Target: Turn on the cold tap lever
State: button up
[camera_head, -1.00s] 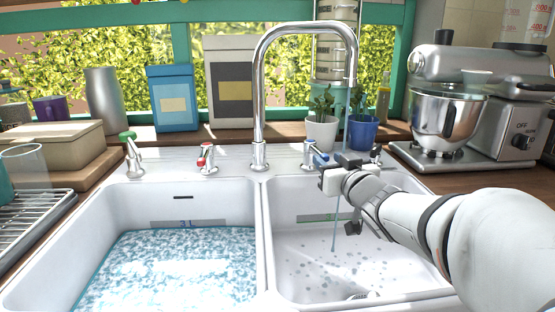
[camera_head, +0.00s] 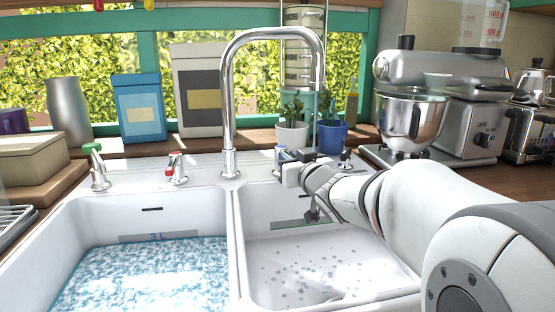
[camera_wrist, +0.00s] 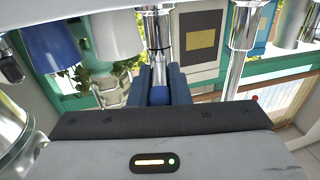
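The cold tap (camera_head: 281,152) has a blue lever and stands on the sink's back ledge, right of the chrome spout. My gripper (camera_head: 290,168) is at this tap, above the back of the right basin, and partly hides it. In the wrist view the chrome tap body (camera_wrist: 158,30) runs down to the rounded blue lever (camera_wrist: 160,95). The lever lies between my two dark blue fingers, with little or no gap at its sides. I cannot tell whether they grip it. A thin line of water (camera_head: 314,125) shows under the spout.
The tall spout (camera_head: 229,110) arches over the right basin (camera_head: 330,265). The left basin (camera_head: 210,215) holds foamy water. A red-lever tap (camera_head: 176,170) and a green-knob tap (camera_head: 97,168) stand left. Two potted plants (camera_head: 292,137) stand behind; a mixer (camera_head: 412,120) stands right.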

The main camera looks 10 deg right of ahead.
grip_shut()
